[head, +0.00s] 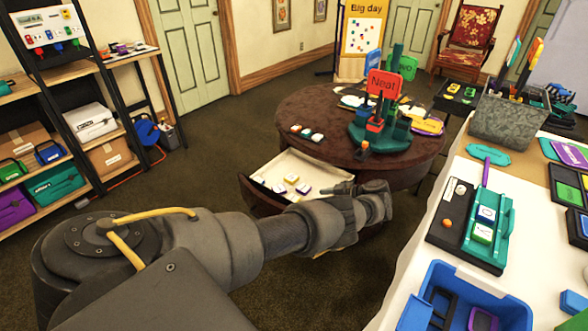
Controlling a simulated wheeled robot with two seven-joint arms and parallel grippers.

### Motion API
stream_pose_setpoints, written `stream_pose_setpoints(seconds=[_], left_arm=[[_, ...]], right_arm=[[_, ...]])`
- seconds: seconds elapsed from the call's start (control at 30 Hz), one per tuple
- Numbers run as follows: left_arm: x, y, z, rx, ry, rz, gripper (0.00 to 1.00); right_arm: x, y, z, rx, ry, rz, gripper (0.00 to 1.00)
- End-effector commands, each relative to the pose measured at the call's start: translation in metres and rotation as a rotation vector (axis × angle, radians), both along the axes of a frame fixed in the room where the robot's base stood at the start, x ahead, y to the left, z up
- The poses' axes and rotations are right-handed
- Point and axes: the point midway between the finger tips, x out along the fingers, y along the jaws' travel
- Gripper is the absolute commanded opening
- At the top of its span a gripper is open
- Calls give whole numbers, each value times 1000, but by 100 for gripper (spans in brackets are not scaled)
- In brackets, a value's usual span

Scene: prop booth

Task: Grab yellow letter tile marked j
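Several small letter tiles lie in the open drawer (328,176) of the round table. A yellow-edged tile (291,179) and a purple-edged tile (303,189) lie among them. Their letters are too small to read, so I cannot tell which is marked j. My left gripper (372,196) is beyond the drawer's front right side, above the floor and near the table edge. Its fingers are too unclear to tell open from shut, and I see nothing held. My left arm crosses in front of the drawer and hides part of it. My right gripper is not in view.
The round brown table (310,112) bears a sign stand with a red sign (383,84) and small tiles (307,133). At right, a white-covered table holds a teal tile holder (487,227), a blue bin (465,300) and a grey box (505,120). Shelves (70,120) stand left.

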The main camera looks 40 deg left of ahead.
Motion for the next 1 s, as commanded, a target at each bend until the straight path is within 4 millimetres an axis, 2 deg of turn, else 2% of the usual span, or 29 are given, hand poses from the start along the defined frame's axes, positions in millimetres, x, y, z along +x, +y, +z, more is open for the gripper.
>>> stream_pose_setpoints(seconds=[0.37,0.6,0.8,1.0], left_arm=[[-14,42,-25,1,1,3,58],[-16,52,-29,1,1,1,58],[-22,78,-41,2,1,3,58],[-26,92,-48,0,0,1,58]], right_arm=[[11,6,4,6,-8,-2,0],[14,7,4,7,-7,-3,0],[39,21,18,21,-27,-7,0],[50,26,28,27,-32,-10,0]])
